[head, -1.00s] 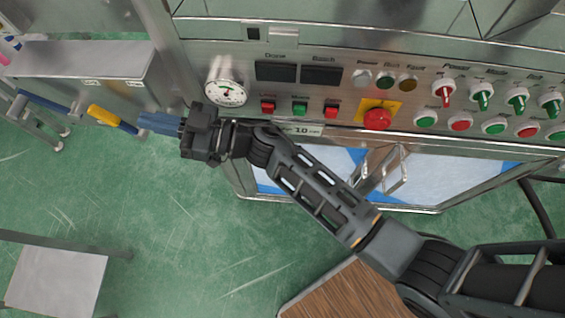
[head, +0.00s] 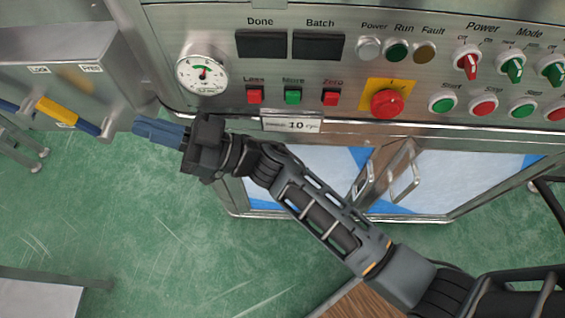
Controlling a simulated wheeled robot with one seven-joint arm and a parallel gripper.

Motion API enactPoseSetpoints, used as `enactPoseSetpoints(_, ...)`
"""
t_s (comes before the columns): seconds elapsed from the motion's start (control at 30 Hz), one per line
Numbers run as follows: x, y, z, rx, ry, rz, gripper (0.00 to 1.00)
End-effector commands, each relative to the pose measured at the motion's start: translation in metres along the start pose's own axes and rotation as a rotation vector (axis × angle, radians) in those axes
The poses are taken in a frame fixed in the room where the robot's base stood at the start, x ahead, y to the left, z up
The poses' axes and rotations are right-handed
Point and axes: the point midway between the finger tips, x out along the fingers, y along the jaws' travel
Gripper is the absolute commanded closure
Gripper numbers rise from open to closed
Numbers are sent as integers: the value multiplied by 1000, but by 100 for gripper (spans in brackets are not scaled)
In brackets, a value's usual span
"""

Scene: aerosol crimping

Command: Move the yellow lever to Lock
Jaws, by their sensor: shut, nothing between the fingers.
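The yellow lever (head: 57,111) is at the far left of the head view, below the front face of a grey metal housing (head: 70,52). Blue parts continue from both ends of its yellow section. Two small labels sit above it on the housing: the left seems to read Lock (head: 38,69), the right Free (head: 91,68). Which label the lever stands at I cannot tell. My gripper (head: 150,131) is shut and empty, its blue fingers pointing left toward the lever. It is to the right of the lever, apart from it in the picture.
The control panel with a gauge (head: 202,73), coloured buttons and a red emergency stop (head: 387,103) is just above my arm. A cabinet door with a metal handle (head: 404,176) is behind my arm. Green floor (head: 150,230) is clear below the gripper.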

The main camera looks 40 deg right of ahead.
Motion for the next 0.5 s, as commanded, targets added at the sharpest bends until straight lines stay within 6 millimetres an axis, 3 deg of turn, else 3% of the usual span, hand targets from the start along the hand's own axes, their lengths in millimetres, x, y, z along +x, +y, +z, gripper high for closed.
enactPoseSetpoints(0.5,-95,0,1,0,-4,1,100)
